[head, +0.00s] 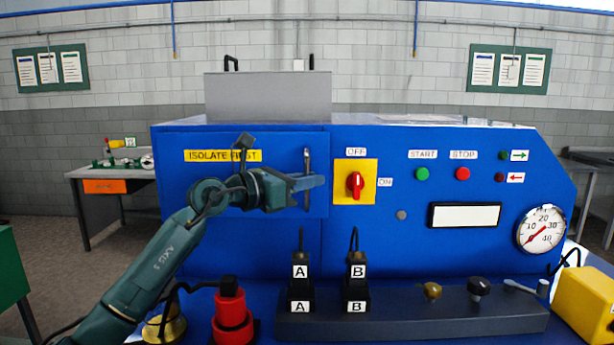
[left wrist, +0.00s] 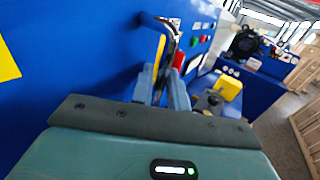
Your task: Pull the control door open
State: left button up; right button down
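The control door (head: 232,172) is the blue panel at the left of the machine front, with a yellow "ISOLATE FIRST" label (head: 222,156). It looks closed, flush with the front. Its upright dark bar handle (head: 307,160) is near the door's right edge. My left gripper (head: 315,182) reaches across the door to this handle. In the left wrist view, its fingers (left wrist: 162,90) are close together, one on each side of the handle (left wrist: 172,45), and look shut on it. Part of the handle is hidden by the fingers. My right gripper is in neither view.
Right of the door are a red rotary switch (head: 356,184) on a yellow plate and start and stop buttons. Below stand plugs A (head: 300,271) and B (head: 356,271), a red plug (head: 232,315) and a dark ledge with knobs. A yellow box (head: 585,300) is at right.

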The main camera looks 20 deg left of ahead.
pick_arm(q)
jog(key=shift+c, duration=0.5)
grip_shut()
